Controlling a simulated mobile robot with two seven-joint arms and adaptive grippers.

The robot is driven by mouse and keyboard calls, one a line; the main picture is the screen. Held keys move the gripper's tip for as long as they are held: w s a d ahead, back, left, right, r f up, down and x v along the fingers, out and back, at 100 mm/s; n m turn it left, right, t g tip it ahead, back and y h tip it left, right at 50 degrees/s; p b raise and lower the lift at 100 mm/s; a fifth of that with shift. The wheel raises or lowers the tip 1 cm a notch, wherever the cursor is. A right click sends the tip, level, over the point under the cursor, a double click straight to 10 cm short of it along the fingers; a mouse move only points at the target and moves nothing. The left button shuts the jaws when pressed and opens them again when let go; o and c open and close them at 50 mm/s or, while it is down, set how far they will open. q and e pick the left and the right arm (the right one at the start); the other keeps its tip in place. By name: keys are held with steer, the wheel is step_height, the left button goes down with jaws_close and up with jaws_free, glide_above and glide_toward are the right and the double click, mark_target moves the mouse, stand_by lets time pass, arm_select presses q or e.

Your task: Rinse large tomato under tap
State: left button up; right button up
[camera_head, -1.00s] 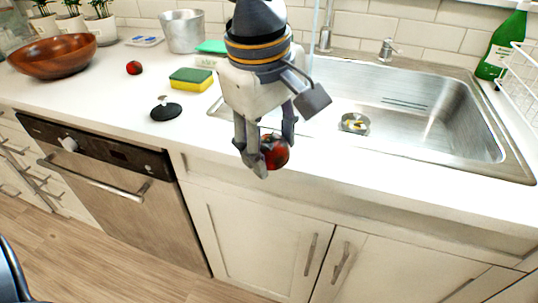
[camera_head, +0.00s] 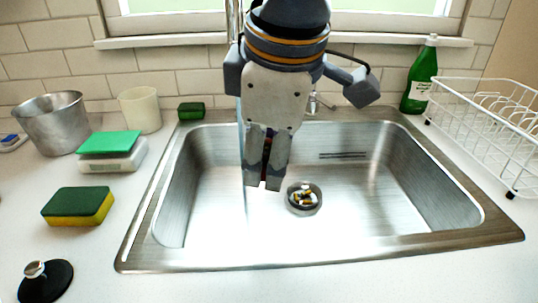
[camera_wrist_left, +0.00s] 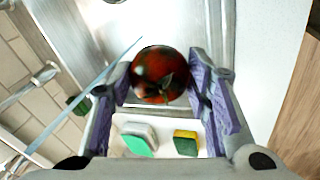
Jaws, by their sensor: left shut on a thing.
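My left gripper (camera_head: 266,185) hangs over the sink basin, fingers pointing down. In the left wrist view its fingers (camera_wrist_left: 160,88) are shut on a large dark red tomato (camera_wrist_left: 158,72) with a green stem. In the head view the fingers hide nearly all of the tomato. The tap (camera_head: 233,22) stands behind the sink, partly hidden by my arm. A pale bluish water stream (camera_head: 241,135) falls just left of the gripper; whether it touches the tomato I cannot tell. The steel sink (camera_head: 390,190) is empty except for its drain (camera_head: 304,198). My right gripper is not in view.
Left of the sink are a yellow-green sponge (camera_head: 78,207), a scale with a green top (camera_head: 112,158), a metal pot (camera_head: 55,122), a cream cup (camera_head: 140,110) and a black stopper (camera_head: 45,282). A green bottle (camera_head: 419,80) and white dish rack (camera_head: 490,120) stand right.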

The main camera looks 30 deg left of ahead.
arm_select(q)
steer(key=shift+w+a+r, duration=0.1)
steer(key=shift+w, duration=0.1)
steer(key=w+a+f, duration=0.2)
steer(key=w+a, duration=0.7)
steer(key=a, duration=0.1)
steer(key=shift+f, duration=0.4)
steer(key=shift+w, duration=0.1)
steer(key=shift+w+d, duration=0.3)
steer(key=shift+w, duration=0.1)
stand_by(0.3)
steer(key=shift+s+a, duration=0.4)
steer(key=shift+s, duration=0.1)
steer(key=shift+w+d, duration=0.1)
steer(key=shift+w, duration=0.05)
